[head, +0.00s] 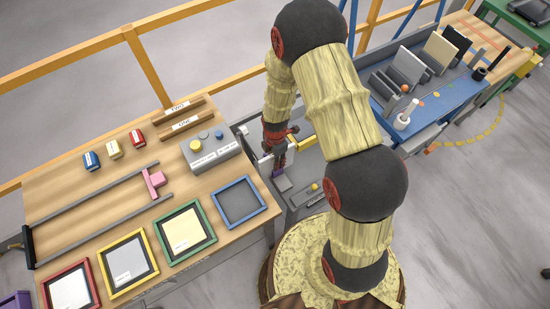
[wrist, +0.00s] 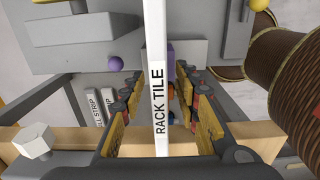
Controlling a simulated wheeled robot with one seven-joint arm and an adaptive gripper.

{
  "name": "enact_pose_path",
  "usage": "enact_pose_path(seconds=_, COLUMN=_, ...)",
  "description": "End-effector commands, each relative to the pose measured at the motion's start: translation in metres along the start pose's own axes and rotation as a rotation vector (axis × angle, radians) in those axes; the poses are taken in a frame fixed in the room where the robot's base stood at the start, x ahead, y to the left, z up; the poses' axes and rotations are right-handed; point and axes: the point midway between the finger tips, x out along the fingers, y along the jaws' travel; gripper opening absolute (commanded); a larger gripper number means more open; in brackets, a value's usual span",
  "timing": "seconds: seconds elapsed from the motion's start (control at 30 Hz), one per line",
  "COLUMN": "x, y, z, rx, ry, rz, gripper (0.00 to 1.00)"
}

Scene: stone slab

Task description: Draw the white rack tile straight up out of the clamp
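The white rack tile (wrist: 158,85) stands on edge in the wrist view, its name printed along its narrow face. My gripper (wrist: 161,78) is open around it, one finger on each side, with gaps visible between the tile and the finger pads. In the head view my gripper (head: 277,146) is low over the grey station between the wooden table and the blue bench. A white piece beside it (head: 264,160) may be the tile. The clamp cannot be made out clearly; the tile's lower end is hidden among the fingers.
The wooden table (head: 100,185) at left holds coloured frames, a grey button box (head: 211,150) and small blocks. The blue bench (head: 440,100) at right holds upright panels. Yellow rails run behind.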

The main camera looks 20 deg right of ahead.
Motion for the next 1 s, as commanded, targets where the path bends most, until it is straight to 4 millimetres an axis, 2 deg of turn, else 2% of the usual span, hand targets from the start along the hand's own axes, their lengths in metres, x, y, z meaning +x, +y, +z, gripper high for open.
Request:
enact_pose_path(seconds=0.1, x=-0.0004, y=0.0002, z=0.0000, rx=0.000, ry=0.000, rz=0.000, gripper=0.31)
enact_pose_path(seconds=0.63, x=-0.0006, y=0.0002, z=0.0001, rx=0.000, ry=0.000, rz=0.000, gripper=0.01)
enact_pose_path(seconds=1.0, x=-0.0006, y=0.0002, z=0.0000, rx=0.000, ry=0.000, rz=0.000, gripper=0.00)
